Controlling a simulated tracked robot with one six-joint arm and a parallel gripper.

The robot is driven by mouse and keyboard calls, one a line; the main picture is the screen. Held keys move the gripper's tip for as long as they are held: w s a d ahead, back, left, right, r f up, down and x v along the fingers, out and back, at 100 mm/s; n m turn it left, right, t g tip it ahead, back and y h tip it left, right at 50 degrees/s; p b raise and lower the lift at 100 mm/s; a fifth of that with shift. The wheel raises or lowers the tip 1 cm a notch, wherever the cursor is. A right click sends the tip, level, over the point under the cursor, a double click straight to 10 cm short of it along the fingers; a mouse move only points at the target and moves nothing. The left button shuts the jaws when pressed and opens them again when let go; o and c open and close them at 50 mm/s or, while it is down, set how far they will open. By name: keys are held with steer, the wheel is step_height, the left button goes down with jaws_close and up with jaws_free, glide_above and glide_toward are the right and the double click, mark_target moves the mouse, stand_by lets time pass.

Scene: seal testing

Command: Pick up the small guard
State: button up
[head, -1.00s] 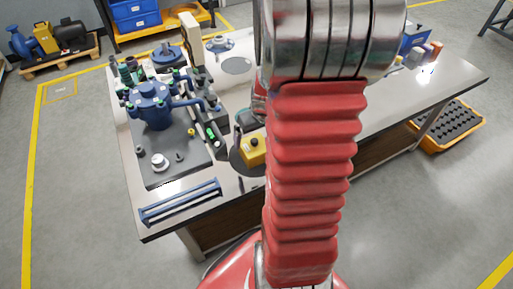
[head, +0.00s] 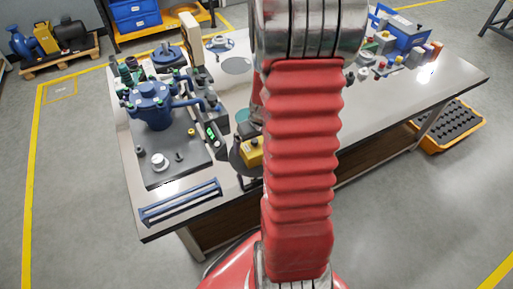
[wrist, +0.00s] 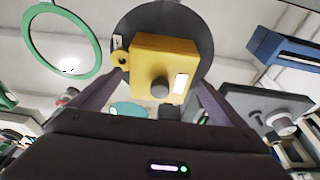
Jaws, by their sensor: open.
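A yellow boxy part (wrist: 165,60) with a dark round knob and a white label sits on a dark round plate (wrist: 202,42) in the wrist view. It fits the small guard best, but I cannot be sure. In the head view the yellow part (head: 251,152) stands on the bench just left of my red arm, with its right side partly hidden. My gripper (wrist: 160,86) is open, with one finger on each side of the yellow part in the wrist picture. I cannot tell how far it is from the fingertips.
A blue valve assembly (head: 152,104) stands on a dark base plate left of the yellow part. A blue slotted frame (head: 180,201) lies at the bench's front left. A green ring (wrist: 94,40) lies at upper left in the wrist view. The bench (head: 400,108) is mostly clear right of my arm.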

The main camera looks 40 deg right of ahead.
stand_by(0.3)
steer(key=c, duration=1.3)
steer(key=shift+r, duration=0.1)
step_height(320, 180, up, 10)
steer(key=shift+f, duration=0.1)
stand_by(0.6)
steer(key=w+a+n, duration=0.1)
steer(key=w+a, duration=0.4)
steer(key=a, duration=0.4)
steer(key=w+a+n, duration=0.1)
steer(key=w+a, duration=0.5)
steer(key=a, duration=0.3)
steer(key=w+a+n, duration=0.1)
steer(key=w+a, duration=0.5)
steer(key=a, duration=0.3)
steer(key=shift+y, duration=0.4)
